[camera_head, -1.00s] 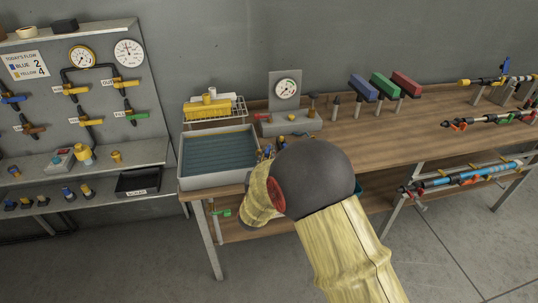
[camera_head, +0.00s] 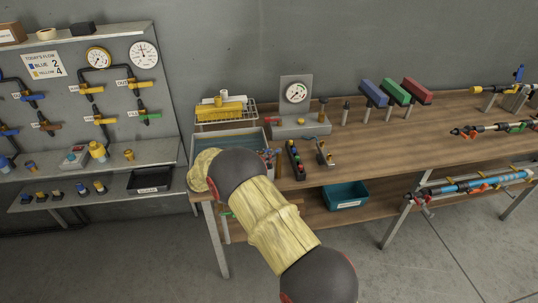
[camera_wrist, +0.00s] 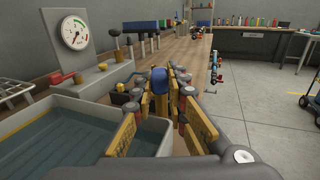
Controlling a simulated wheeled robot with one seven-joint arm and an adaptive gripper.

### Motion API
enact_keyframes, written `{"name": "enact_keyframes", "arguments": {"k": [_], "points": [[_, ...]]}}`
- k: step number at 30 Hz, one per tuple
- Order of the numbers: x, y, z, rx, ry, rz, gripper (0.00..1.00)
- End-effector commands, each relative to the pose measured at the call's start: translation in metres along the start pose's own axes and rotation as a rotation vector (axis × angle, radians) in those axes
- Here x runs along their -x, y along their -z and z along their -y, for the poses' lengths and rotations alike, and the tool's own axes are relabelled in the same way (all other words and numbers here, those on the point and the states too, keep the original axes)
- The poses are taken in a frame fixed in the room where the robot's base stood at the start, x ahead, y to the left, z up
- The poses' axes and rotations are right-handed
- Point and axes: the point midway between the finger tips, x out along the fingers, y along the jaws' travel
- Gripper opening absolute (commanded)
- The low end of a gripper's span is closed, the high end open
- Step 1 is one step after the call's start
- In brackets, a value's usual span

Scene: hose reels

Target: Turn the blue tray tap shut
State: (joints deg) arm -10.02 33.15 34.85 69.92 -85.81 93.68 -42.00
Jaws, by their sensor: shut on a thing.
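My gripper (camera_wrist: 160,98) shows in the wrist view, its yellow-padded fingers closed on a blue tap handle (camera_wrist: 158,80) at the right-hand side of the tray. The fingers hide most of the tap's body. The grey tray (camera_wrist: 95,98) with water in it lies just left of the fingers.
Beyond the tray are a gauge stand (camera_head: 296,93) and a wire rack with yellow items (camera_head: 222,110). A teal bin (camera_head: 346,195) sits on the lower shelf.

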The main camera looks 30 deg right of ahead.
Motion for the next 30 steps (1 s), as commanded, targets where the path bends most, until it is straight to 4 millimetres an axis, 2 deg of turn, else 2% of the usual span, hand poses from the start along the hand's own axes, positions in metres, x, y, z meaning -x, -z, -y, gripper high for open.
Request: {"name": "enact_keyframes", "arguments": {"k": [15,30], "points": [[-0.003,0.0,-0.016,-0.001,0.294,0.001,0.0],[-0.005,-0.001,-0.02,-0.003,0.373,0.001,0.0]]}}
